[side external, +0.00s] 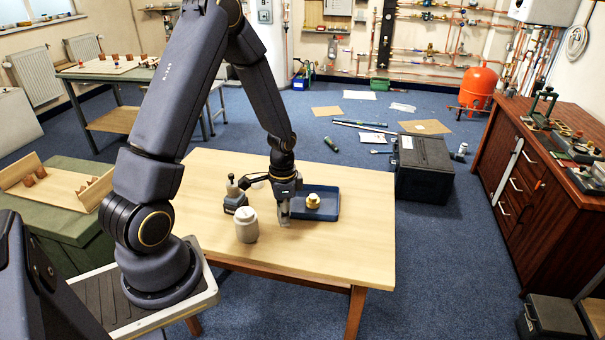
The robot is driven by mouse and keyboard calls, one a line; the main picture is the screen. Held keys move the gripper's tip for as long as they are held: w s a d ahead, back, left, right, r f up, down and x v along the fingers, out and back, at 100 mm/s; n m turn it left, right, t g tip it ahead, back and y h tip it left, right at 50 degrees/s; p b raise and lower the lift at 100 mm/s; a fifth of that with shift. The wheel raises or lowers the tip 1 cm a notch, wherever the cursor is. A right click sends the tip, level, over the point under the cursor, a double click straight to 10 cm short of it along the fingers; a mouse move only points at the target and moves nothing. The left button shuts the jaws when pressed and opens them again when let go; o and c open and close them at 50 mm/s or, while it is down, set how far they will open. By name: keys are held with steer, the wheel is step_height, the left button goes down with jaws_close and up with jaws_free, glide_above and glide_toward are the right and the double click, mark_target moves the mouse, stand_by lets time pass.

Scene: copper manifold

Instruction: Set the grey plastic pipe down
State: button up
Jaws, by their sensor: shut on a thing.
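My gripper (284,202) points down over the wooden table, just left of the blue tray. It is shut on a short grey piece, the grey plastic pipe (285,217), which sticks out below the fingers. The pipe's lower end is at or very near the table top; I cannot tell whether it touches. The fingers hide its upper part.
The blue tray (331,214) holds a brass fitting (313,201) close to my gripper's right. A pale grey jar (246,227) and a dark tool (235,202) stand to the left. The wooden table (340,255) is clear in front and to the right.

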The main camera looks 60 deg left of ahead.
steer(key=w+d+r, duration=0.2)
steer(key=w+d, duration=0.2)
steer(key=w, duration=0.3)
steer(key=m, duration=0.1)
glide_above(365, 231)
steer(key=s, duration=0.1)
step_height(365, 231, down, 8)
steer(key=shift+d, duration=0.15)
steer(key=shift+w+f, duration=0.35)
steer(key=shift+f, duration=0.05)
steer(key=shift+w+f, duration=0.1)
steer(key=shift+f, duration=1.5)
steer(key=shift+f, duration=0.1)
steer(key=o, duration=0.9)
